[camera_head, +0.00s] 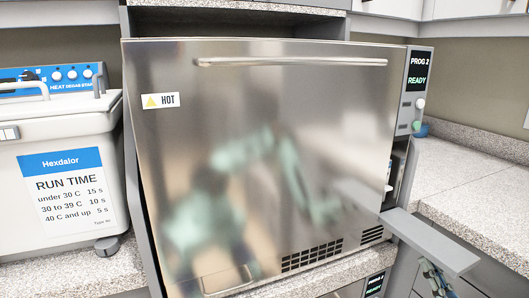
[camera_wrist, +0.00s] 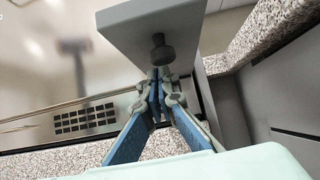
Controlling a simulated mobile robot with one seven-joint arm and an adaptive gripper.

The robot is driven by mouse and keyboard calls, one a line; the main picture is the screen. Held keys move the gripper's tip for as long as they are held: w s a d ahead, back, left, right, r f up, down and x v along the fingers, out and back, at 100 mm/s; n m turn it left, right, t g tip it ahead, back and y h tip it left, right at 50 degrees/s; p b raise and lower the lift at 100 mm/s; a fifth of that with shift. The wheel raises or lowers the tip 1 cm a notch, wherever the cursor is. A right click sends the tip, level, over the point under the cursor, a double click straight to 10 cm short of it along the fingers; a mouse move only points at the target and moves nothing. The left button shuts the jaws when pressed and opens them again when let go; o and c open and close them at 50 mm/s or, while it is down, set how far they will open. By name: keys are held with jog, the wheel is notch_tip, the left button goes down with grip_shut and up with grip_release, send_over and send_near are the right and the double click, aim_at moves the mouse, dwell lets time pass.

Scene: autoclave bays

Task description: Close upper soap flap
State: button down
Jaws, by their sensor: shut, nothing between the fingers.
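The upper soap flap (camera_head: 432,242) is a grey panel standing open, sticking out from the right side of the upper autoclave (camera_head: 260,150). In the wrist view the flap (camera_wrist: 135,28) fills the top middle, with a dark round knob (camera_wrist: 161,51) on its face. Behind the flap, a narrow opening (camera_head: 396,172) shows in the autoclave's side column. My gripper (camera_head: 428,266) is below the flap's underside in the head view. In the wrist view my gripper (camera_wrist: 158,80) is shut and empty, its tips just below the knob. I cannot tell whether they touch.
The autoclave's large steel door (camera_head: 300,130) leans slightly outward. A lower display (camera_head: 374,285) sits beneath the counter edge. Speckled counter (camera_head: 470,180) lies clear at right, with grey cabinet fronts below.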

aim_at(436, 246)
jog(key=shift+r, duration=0.1)
jog(key=shift+r+p, duration=0.9)
jog(key=shift+p, duration=0.3)
jog(key=shift+r, duration=0.1)
jog(key=shift+r+p, duration=1.1)
jog(key=shift+p, duration=0.15)
jog(key=shift+w+r+p, duration=0.1)
jog(key=shift+r+p, duration=0.5)
jog(key=shift+p, duration=0.1)
jog(key=shift+w+a+r+p, duration=0.1)
jog(key=shift+r+p, duration=0.4)
jog(key=shift+p, duration=0.05)
